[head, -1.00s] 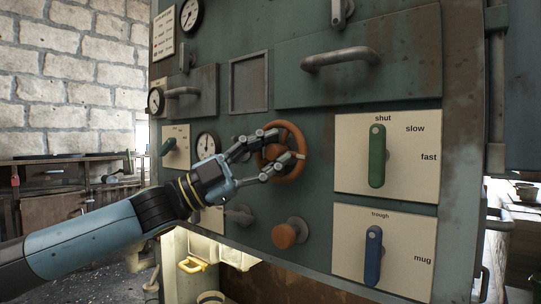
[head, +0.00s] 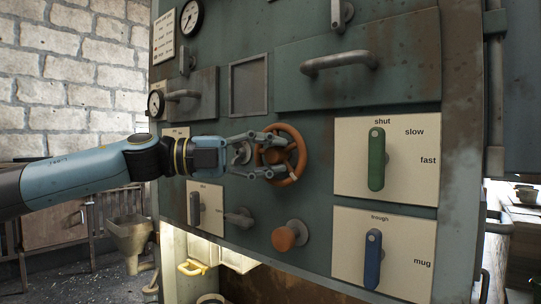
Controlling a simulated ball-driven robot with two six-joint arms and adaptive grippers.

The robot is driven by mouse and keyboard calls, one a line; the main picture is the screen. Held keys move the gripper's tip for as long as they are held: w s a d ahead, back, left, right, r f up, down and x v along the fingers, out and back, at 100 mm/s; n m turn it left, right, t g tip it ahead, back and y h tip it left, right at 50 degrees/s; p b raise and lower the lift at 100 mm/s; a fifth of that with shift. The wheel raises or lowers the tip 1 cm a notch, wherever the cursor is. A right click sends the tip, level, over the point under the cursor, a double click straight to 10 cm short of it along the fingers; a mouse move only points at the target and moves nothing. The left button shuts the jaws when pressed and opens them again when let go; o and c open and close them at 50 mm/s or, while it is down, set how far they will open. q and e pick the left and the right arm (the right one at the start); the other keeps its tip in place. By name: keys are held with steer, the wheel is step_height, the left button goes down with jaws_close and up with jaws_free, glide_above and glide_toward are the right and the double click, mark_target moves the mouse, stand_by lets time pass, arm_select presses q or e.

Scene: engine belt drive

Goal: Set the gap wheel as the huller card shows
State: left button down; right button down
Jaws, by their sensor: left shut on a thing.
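The gap wheel appears to be the orange-brown handwheel (head: 299,146) in the middle of the green panel. My left gripper (head: 272,154) comes in level from the left and is shut on the wheel's left side, one finger above the hub and one below. The fingers hide part of the left rim. A small pale mark shows on the lower right rim. The card with lines of print, likely the huller card (head: 164,37), hangs at the panel's upper left; its text is too small to read. My right gripper is not in view.
A green lever (head: 377,160) points up at "shut", and a blue lever (head: 373,258) points up at "trough". An orange knob (head: 284,236) sticks out below the wheel. Gauges (head: 191,17) and a drawer handle (head: 340,62) are above. A hopper (head: 130,235) stands at lower left.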

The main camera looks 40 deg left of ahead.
arm_select(q)
steer(key=shift+f, duration=0.15)
steer(key=c, duration=1.3)
jaws_free()
steer(key=shift+o, duration=0.2)
